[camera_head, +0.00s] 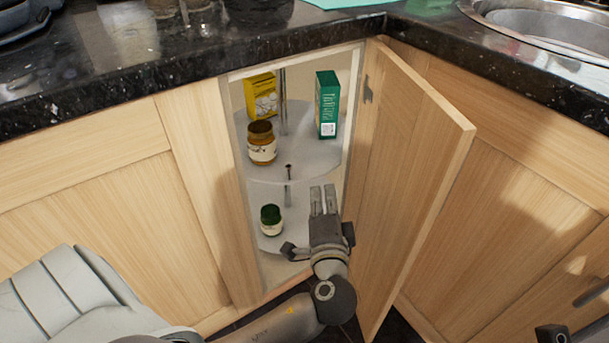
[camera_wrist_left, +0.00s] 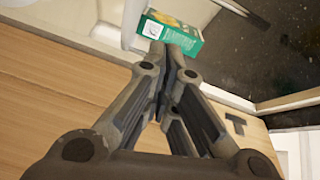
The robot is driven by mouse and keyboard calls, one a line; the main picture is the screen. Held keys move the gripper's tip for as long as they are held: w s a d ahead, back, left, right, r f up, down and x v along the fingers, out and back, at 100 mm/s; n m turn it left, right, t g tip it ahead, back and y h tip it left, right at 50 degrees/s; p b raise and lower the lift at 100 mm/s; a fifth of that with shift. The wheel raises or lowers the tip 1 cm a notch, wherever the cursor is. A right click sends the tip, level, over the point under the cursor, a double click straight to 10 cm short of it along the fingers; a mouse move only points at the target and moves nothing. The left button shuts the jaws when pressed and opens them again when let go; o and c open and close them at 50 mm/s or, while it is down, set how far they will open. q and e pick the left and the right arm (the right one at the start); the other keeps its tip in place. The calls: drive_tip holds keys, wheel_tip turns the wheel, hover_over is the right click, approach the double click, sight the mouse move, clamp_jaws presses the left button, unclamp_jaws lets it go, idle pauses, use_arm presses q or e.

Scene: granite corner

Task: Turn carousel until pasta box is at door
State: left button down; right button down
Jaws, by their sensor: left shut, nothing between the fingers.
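The two-tier carousel (camera_head: 300,163) stands inside the open corner cabinet. On its upper tier, a yellow box (camera_head: 261,97) with pale round shapes on its face stands at the back left. A green box (camera_head: 328,104) with lettering and a white label stands at the right, near the door's hinge side. I cannot read which box is pasta. My left gripper (camera_head: 323,200) is shut and empty at the cabinet opening, below the green box in the head view. In the left wrist view, its fingertips (camera_wrist_left: 178,50) overlap the green box (camera_wrist_left: 172,34); contact is unclear.
A brown jar (camera_head: 262,143) stands front left on the upper tier, and a green-lidded jar (camera_head: 271,220) on the lower tier. The wooden door (camera_head: 415,170) stands open right of my left gripper. The dark countertop (camera_head: 190,65) overhangs the opening; a sink (camera_head: 550,25) is at right.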

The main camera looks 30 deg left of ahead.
sight(321, 173)
use_arm(q)
drive_tip(key=w+a+f+b, duration=0.1)
drive_tip(key=w+a+b, duration=0.2)
drive_tip(key=a, duration=0.4)
drive_tip(key=shift+x, duration=0.8)
drive_tip(key=shift+s+a+p, duration=0.6)
drive_tip(key=shift+s+a, duration=0.35)
drive_tip(key=shift+a, duration=0.05)
